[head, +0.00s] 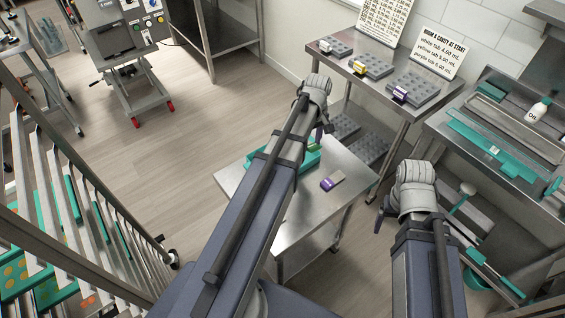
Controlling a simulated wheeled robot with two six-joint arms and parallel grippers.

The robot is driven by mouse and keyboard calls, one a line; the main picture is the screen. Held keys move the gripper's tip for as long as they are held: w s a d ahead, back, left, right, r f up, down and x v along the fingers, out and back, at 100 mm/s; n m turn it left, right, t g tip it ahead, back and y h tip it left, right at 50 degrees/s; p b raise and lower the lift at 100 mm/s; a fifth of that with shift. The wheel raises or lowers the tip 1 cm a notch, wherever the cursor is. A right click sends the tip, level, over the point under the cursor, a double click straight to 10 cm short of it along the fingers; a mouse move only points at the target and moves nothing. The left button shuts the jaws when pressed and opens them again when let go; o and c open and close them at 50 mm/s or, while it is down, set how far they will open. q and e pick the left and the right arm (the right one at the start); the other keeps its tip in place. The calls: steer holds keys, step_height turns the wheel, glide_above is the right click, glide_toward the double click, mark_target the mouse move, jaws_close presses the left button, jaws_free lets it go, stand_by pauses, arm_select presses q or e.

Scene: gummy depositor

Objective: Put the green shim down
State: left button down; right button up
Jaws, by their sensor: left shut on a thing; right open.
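My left gripper (321,136) is over the small steel table (345,205), just above a teal tray (307,162) that my own arm partly covers. It is shut on a small green piece, the green shim (325,149), of which only a little shows. I cannot tell whether the shim touches the tray. My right gripper (381,216) is open and empty, off the right side of the small table.
A grey block with a purple end (332,182) lies on the small table. Molds with white, yellow and purple tabs (411,88) stand on the back bench. The right-hand bench (463,122) holds teal tools and a white bottle (538,109). A rack (70,210) stands left.

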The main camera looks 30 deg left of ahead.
arm_select(q)
steer(key=a+f+n+b, duration=0.1)
steer(key=a+f+n, duration=0.1)
steer(key=a, duration=0.7)
step_height(320, 180, down, 10)
steer(key=b, duration=1)
steer(key=shift+a+r, duration=0.1)
steer(key=shift+a, duration=0.05)
steer(key=shift+f+b, duration=0.25)
steer(key=shift+b, duration=0.05)
steer(key=shift+c, duration=1.7)
jaws_free()
steer(key=shift+r, duration=0.1)
step_height(320, 180, up, 12)
steer(key=p, duration=1.2)
steer(key=shift+r, duration=0.15)
steer(key=shift+m, duration=0.3)
